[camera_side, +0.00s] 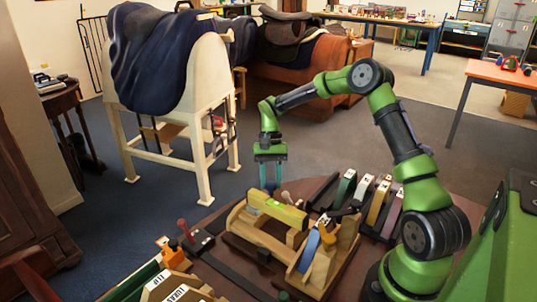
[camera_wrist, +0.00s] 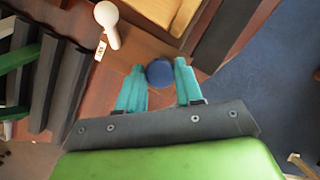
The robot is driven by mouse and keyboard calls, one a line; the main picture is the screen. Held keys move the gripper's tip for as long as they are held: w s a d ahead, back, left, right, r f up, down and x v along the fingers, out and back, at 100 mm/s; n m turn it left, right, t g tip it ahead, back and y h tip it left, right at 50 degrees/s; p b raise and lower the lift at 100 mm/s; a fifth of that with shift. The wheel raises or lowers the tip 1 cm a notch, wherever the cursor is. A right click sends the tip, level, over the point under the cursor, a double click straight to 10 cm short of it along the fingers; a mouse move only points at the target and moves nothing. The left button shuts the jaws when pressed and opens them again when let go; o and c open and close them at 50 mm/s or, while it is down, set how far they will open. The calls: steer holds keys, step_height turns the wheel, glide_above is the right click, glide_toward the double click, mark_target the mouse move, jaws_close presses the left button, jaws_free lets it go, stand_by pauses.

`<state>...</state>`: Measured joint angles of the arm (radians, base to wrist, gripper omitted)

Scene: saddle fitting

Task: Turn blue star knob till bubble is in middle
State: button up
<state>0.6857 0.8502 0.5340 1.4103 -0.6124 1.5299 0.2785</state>
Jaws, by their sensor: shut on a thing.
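The blue star knob (camera_wrist: 160,73) shows in the wrist view as a dark blue round shape between the teal fingertips of my gripper (camera_wrist: 160,76). My gripper is shut on it. A yellow-green level (camera_side: 278,209) lies along the top of the fixture. Its bubble is too small to tell in the side view.
A white round-headed handle (camera_wrist: 107,16) stands near the knob in the wrist view. Several coloured blocks (camera_side: 377,203) stand in a rack at right. A red-knobbed lever (camera_side: 185,229) is at left. A saddle stand (camera_side: 180,110) is behind; open floor lies between.

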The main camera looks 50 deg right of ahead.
steer(key=shift+n, duration=0.7)
steer(key=o, duration=1)
steer(key=v, duration=1.7)
steer(key=shift+w+a, duration=0.25)
steer(key=shift+f, duration=0.1)
